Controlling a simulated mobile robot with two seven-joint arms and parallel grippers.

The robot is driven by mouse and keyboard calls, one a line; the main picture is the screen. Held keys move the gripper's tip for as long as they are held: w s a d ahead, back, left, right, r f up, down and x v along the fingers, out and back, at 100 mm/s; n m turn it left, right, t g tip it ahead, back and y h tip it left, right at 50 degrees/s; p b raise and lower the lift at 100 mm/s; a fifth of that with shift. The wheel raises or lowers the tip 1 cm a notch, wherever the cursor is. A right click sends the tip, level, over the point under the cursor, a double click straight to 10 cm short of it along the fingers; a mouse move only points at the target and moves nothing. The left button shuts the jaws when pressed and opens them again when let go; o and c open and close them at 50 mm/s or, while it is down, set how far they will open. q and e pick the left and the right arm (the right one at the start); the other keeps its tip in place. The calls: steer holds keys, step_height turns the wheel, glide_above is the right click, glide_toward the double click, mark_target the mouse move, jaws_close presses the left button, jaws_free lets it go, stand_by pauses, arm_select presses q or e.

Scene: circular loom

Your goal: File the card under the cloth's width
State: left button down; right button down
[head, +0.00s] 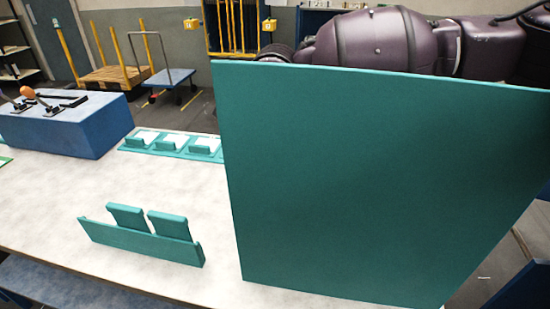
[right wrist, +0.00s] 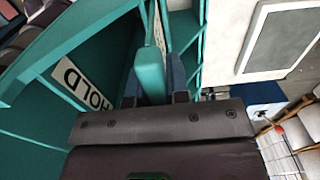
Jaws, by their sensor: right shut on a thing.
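My right gripper (right wrist: 153,92) is shut on a teal piece (right wrist: 152,65) in the right wrist view, seen nearly edge-on between the fingers. I cannot tell whether this is the card. Teal walls stand close on both sides of it, and a white label reading HOLD (right wrist: 84,84) is on the left one. In the head view a large teal panel (head: 370,190) hides the right gripper; my right arm shows behind its top edge. A low teal rack (head: 140,240) on the table has two upright teal pieces (head: 126,217) (head: 169,225) behind its front. My left gripper is not in view.
The white table (head: 60,210) is bare around the rack. Teal trays with white inserts (head: 172,146) lie at the back, beside a blue block (head: 65,127) bearing small tools. A grey-framed panel (right wrist: 284,38) is at upper right in the right wrist view.

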steer(key=shift+f, duration=0.45)
steer(key=c, duration=1)
jaws_free()
step_height(320, 180, up, 11)
steer(key=shift+f+b, duration=0.1)
steer(key=shift+b, duration=0.25)
